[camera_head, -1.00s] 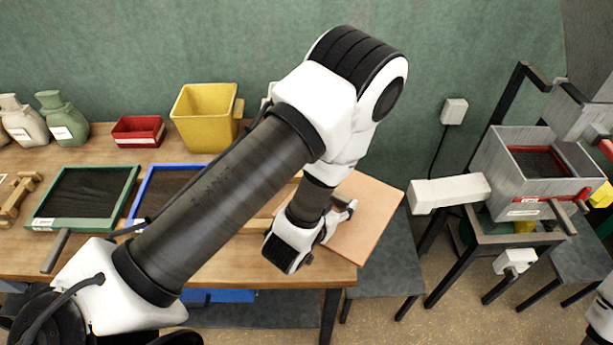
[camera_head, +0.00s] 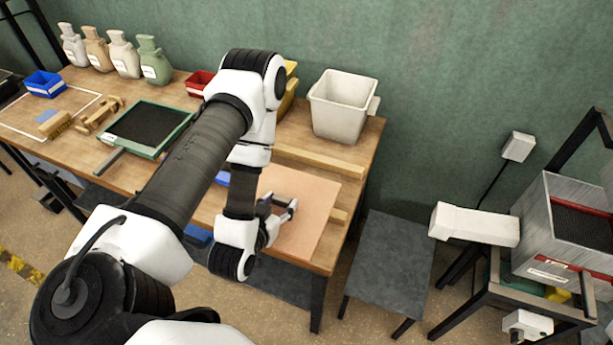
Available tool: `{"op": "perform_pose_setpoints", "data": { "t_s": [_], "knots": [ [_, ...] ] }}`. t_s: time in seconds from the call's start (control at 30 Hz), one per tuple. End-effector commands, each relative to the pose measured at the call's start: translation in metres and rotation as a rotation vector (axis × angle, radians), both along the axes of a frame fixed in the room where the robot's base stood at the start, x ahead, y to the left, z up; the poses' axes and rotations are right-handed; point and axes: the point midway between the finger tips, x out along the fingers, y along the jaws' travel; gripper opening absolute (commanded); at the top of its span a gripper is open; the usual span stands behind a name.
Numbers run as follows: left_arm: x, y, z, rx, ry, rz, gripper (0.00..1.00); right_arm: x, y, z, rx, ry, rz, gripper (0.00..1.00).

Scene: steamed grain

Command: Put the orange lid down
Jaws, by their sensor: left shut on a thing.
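The orange lid (camera_head: 318,205) is a flat, pale orange square board at the right end of the wooden table (camera_head: 371,140). My left gripper (camera_head: 284,208) is shut on its left side, and my arm hides part of that side. My right gripper is not in view.
A white bin (camera_head: 341,108) stands behind the lid, with a red box (camera_head: 197,82) farther left. A green-framed tray (camera_head: 183,135) lies left of my arm. A dark low stand (camera_head: 390,262) and a metal steamer box (camera_head: 545,225) are right of the table.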

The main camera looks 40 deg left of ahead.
Motion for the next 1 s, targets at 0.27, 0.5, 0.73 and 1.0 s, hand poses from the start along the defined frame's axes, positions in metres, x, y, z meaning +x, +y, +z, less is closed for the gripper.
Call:
{"op": "perform_pose_setpoints", "data": {
  "t_s": [0.27, 0.5, 0.73, 1.0],
  "knots": [
    [0.056, 0.013, -0.018, -0.002, -0.016, 0.002, 0.0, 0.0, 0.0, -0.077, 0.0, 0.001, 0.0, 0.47],
    [0.097, 0.022, -0.02, -0.001, -0.017, -0.001, 0.0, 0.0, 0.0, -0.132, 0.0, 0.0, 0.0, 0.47],
    [0.144, 0.033, -0.012, 0.002, -0.006, -0.002, 0.0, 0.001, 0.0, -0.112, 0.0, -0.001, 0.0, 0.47],
    [0.151, 0.035, -0.047, 0.001, -0.002, -0.004, 0.0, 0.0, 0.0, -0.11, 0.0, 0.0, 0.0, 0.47]
  ]
}}
